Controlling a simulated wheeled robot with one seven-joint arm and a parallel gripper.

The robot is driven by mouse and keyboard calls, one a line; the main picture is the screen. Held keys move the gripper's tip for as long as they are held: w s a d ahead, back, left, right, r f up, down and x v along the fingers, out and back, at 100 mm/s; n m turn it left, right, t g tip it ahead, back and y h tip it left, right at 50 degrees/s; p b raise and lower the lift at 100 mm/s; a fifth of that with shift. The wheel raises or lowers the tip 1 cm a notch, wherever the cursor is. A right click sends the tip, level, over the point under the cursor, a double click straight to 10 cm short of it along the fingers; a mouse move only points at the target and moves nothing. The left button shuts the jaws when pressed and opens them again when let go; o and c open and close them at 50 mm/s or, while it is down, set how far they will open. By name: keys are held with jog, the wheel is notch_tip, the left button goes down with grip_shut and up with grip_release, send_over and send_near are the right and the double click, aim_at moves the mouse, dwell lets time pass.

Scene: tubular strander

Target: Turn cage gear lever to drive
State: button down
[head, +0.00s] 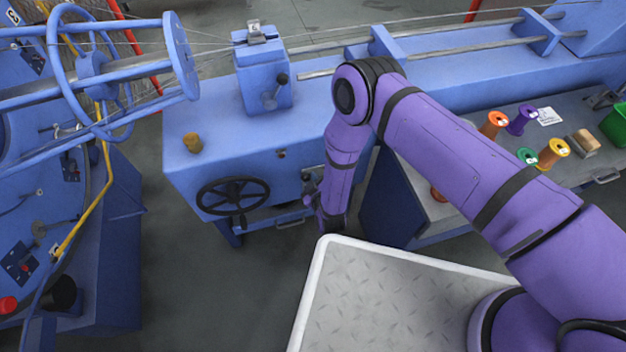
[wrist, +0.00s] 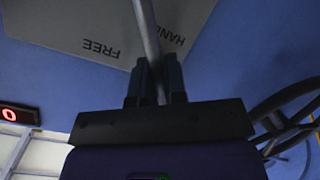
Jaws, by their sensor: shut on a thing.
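In the wrist view, a grey metal rod, the gear lever (wrist: 147,28), runs between the two dark fingers of my gripper (wrist: 156,82). My gripper is shut on it. Behind the lever is a grey plate (wrist: 85,22) with upside-down lettering, "FREE" left of the lever and "HAN…" right of it, partly covered. Other markings are out of view. In the head view my gripper (head: 322,214) is low at the front of the blue machine, right of the handwheel. The lever's position there is too small to tell.
A black spoked handwheel (head: 233,196) is close on the gripper's left. A workbench (head: 440,212) with colored spools stands to the right, and a blue tubular cage (head: 95,75) to the left. Grey floor (head: 210,285) is free in front of the machine. A red display (wrist: 18,115) shows 0.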

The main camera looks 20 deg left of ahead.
aim_at(320, 169)
jog(key=shift+d+r, duration=0.1)
jog(key=shift+d, duration=0.05)
jog(key=w+d+m, duration=0.1)
jog(key=w+d+r+m+y, duration=0.1)
jog(key=m, duration=0.1)
jog(key=shift+d+r+g+y, duration=0.15)
jog(key=shift+d+g+y, duration=0.15)
jog(key=shift+d+g, duration=0.1)
jog(key=d+m, duration=0.1)
jog(key=w+d+m+y, duration=0.1)
jog(key=m, duration=0.1)
jog(key=shift+w+d+r, duration=0.1)
jog(key=shift+w+d, duration=0.2)
jog(key=shift+d, duration=0.1)
jog(key=shift+w+d+f+m+y, duration=0.3)
jog(key=shift+w+d+m+y, duration=0.1)
jog(key=shift+d+m, duration=0.35)
jog(key=shift+w+d+f+m+y, duration=0.25)
jog(key=shift+w+d+m+y, duration=0.2)
jog(key=shift+m, duration=0.4)
jog(key=shift+w+d+f+m+y, duration=0.3)
jog(key=shift+d+m+y, duration=0.05)
jog(key=shift+d+m, duration=0.4)
jog(key=c, duration=1.2)
grip_release()
jog(key=shift+o, duration=0.2)
